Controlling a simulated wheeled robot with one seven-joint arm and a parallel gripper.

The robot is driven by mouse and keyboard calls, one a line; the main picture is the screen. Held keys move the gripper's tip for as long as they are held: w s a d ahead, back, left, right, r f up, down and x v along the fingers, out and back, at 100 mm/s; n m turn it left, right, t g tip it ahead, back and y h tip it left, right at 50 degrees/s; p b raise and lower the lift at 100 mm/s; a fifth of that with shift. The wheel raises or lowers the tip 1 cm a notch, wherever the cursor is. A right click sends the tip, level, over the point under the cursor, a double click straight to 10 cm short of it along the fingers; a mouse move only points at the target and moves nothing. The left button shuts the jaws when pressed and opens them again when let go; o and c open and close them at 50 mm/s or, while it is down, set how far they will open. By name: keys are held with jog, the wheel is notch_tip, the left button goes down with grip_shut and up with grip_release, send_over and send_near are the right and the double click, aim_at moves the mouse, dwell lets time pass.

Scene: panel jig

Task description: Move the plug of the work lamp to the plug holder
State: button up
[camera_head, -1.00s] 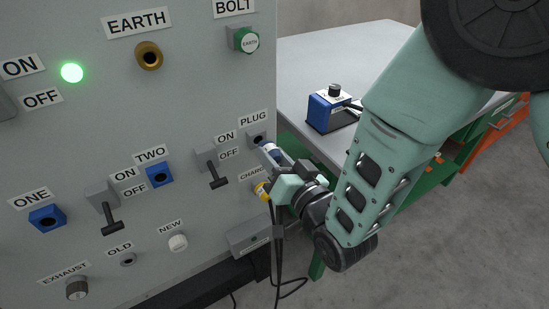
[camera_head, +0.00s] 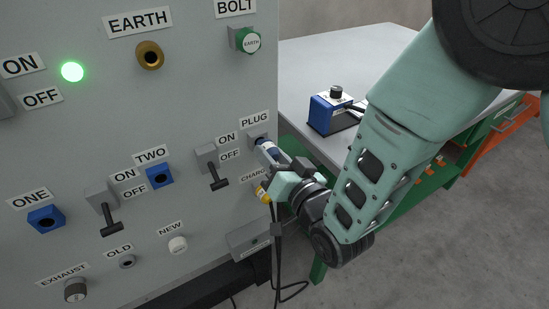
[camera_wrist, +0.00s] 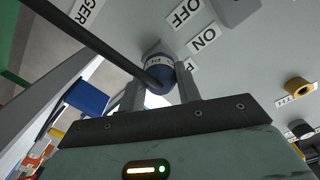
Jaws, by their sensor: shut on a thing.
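The plug (camera_head: 267,149) is blue with a pale band. My gripper (camera_head: 279,163) is shut on it at the right side of the panel. The grey holder (camera_head: 257,139) under the PLUG label is just up and left of the plug. The plug's front end is at the holder's mouth; I cannot tell how far in it sits. In the wrist view the plug (camera_wrist: 158,72) is between the two fingers (camera_wrist: 160,92), with a black cable running from it to the upper left. The wrist view hides the holder mostly behind the plug.
A yellow connector (camera_head: 263,193) is below my gripper by the CHARGER label, with dark cables hanging down. A lever switch (camera_head: 212,165) is left of the holder. A blue device (camera_head: 333,111) stands on the grey table (camera_head: 355,55) behind.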

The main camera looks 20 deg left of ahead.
jog(key=shift+x, duration=0.85)
jog(key=o, duration=1.2)
jog(key=shift+c, duration=0.2)
jog(key=p+v, duration=0.5)
jog(key=v, duration=1.2)
jog(key=shift+s+d, duration=0.15)
jog(key=shift+s, duration=0.05)
